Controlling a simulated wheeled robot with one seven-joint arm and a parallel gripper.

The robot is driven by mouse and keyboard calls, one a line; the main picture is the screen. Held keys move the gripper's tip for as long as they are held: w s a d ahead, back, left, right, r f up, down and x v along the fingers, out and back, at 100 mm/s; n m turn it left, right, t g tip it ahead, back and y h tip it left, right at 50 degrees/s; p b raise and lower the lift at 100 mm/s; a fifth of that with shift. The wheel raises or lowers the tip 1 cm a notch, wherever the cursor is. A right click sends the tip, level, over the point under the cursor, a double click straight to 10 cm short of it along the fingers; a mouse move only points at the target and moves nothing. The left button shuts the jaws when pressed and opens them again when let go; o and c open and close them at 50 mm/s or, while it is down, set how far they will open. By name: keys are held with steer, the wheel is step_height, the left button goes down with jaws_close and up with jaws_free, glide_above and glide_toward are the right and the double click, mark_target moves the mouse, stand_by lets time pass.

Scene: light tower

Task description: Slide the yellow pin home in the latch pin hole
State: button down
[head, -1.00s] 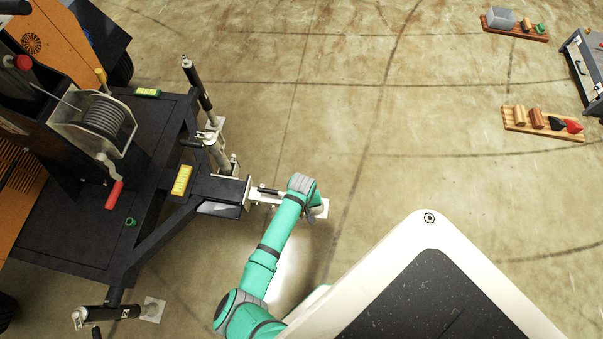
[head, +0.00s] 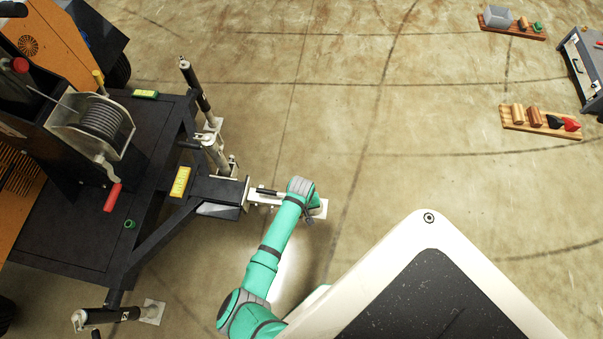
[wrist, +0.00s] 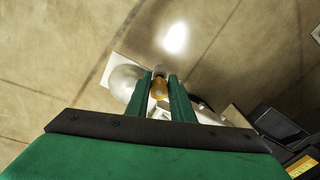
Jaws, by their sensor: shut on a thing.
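In the wrist view my gripper (wrist: 161,82) has its two green fingers shut on the yellow pin (wrist: 159,88), whose rounded end shows between them. A pale, rounded metal coupler (wrist: 125,82) lies just left of the fingers, with light metal parts beneath and right of them. I cannot see the latch pin hole, or whether the pin is in it or apart from it. In the head view my arm's wrist hides the gripper and the pin. There the wrist is over the outer end of the light metal coupler (head: 262,197) on the trailer's tongue.
The black trailer frame (head: 62,225) with a winch (head: 103,118) and red handle (head: 112,197) stands at left. A jack post (head: 198,90) rises beside the tongue. Wooden trays (head: 511,125) and a grey toolbox (head: 575,68) lie far right. The floor between is clear.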

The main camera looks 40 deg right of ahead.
steer(key=shift+a+f, duration=0.1)
steer(key=shift+f, duration=0.45)
steer(key=c, duration=1.5)
jaws_free()
steer(key=shift+o, duration=0.2)
step_height(320, 180, up, 11)
steer(key=shift+f, duration=0.1)
